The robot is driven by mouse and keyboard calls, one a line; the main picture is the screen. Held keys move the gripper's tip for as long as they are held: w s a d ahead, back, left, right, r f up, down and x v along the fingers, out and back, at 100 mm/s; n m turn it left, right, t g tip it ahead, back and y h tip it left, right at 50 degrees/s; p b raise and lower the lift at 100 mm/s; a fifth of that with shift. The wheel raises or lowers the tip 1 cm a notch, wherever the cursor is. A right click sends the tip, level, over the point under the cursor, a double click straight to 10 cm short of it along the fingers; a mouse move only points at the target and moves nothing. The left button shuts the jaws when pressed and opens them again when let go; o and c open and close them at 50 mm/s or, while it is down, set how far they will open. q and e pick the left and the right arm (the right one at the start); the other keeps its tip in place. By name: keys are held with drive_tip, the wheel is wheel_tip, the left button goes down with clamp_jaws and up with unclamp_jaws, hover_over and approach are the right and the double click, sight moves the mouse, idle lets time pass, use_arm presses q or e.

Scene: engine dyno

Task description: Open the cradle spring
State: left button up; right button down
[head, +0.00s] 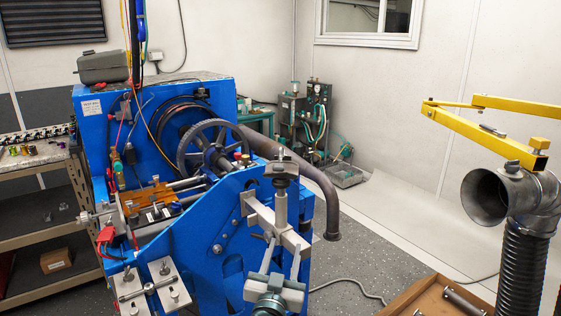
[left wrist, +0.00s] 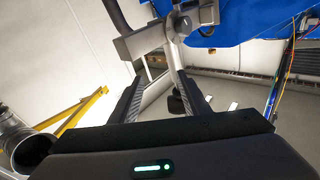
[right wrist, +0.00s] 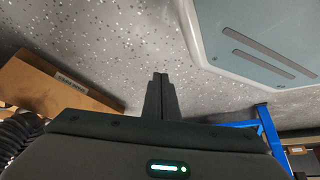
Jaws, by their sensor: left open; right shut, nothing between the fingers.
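A metal post (head: 280,205) with a dark knob (head: 282,170) on top stands at the front of the blue engine stand (head: 220,225). A light metal crossbar (head: 262,215) runs past it at a slant. I cannot tell which part is the cradle spring. In the left wrist view, the post (left wrist: 177,75) shows between the spread fingers (left wrist: 167,80), with the crossbar (left wrist: 148,38) beyond; contact is unclear. My right gripper (right wrist: 160,77) is shut and empty above the grey floor, outside the head view.
A handwheel (head: 203,148) and an exhaust pipe (head: 325,195) sit behind the post. A cardboard box (head: 405,300) with metal parts lies at lower right, near a ribbed hose (head: 523,265) and yellow arm (head: 490,140). A box (right wrist: 45,85) also lies left of my right gripper.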

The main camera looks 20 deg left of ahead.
use_arm(q)
drive_tip(key=s+a+r+n+t+y+b, duration=0.1)
drive_tip(key=s+r, duration=0.4)
drive_tip(key=r, duration=0.9)
drive_tip(key=shift+a+r+n+t+y, duration=0.2)
drive_tip(key=shift+n+t+y, duration=0.5)
drive_tip(key=shift+t, duration=0.3)
use_arm(e)
drive_tip(key=w, duration=0.1)
drive_tip(key=w+r+t, duration=0.1)
drive_tip(key=shift+w+a, duration=0.25)
drive_tip(key=shift+w, duration=0.1)
